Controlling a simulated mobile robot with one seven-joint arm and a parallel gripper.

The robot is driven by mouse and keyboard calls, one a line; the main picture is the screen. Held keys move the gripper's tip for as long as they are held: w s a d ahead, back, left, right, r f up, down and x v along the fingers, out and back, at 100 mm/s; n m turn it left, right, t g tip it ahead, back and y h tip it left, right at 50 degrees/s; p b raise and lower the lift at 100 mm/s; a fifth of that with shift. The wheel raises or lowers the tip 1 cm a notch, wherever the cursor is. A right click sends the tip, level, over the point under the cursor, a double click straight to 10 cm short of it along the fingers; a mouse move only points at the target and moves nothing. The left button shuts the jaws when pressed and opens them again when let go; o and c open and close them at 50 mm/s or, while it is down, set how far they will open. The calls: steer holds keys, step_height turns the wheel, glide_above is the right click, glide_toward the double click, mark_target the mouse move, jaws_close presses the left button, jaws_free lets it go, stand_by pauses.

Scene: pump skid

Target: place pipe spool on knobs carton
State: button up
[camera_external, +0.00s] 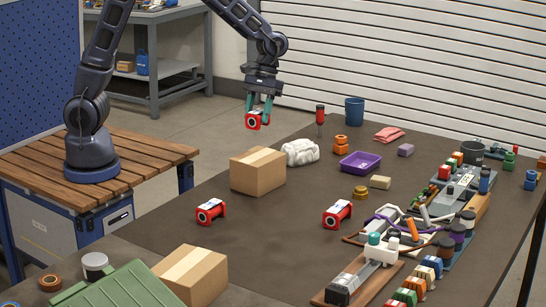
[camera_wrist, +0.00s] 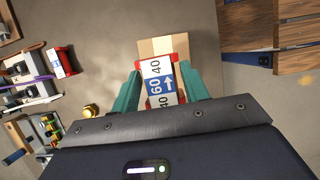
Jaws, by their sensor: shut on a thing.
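My gripper (camera_external: 258,108) is shut on a red and white pipe spool (camera_external: 254,122), held in the air. In the wrist view the spool (camera_wrist: 160,82), with a label reading 40, 60, 40 and an arrow, sits between the teal fingers. A closed brown carton (camera_external: 256,173) stands on the dark table below the gripper in the external view. A carton (camera_wrist: 152,47) shows partly behind the held spool in the wrist view. Another brown carton (camera_external: 192,275) stands at the front. No carton's wording is readable, so I cannot tell which is the knobs carton.
Two similar red spools lie on the table, one left (camera_external: 211,211) and one right (camera_external: 337,214). A crumpled white cloth (camera_external: 300,152) lies beside the upper carton. A red-handled screwdriver (camera_external: 320,116) stands behind it. Pump assemblies crowd the right side. The table's middle is mostly clear.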

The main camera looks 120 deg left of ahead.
step_height(320, 180, down, 9)
steer(key=shift+r, duration=0.1)
stand_by(0.4)
steer(key=shift+f, duration=0.2)
steer(key=o, duration=1.2)
steer(key=shift+c, duration=0.2)
steer(key=v, duration=1.2)
steer(key=shift+r, duration=0.2)
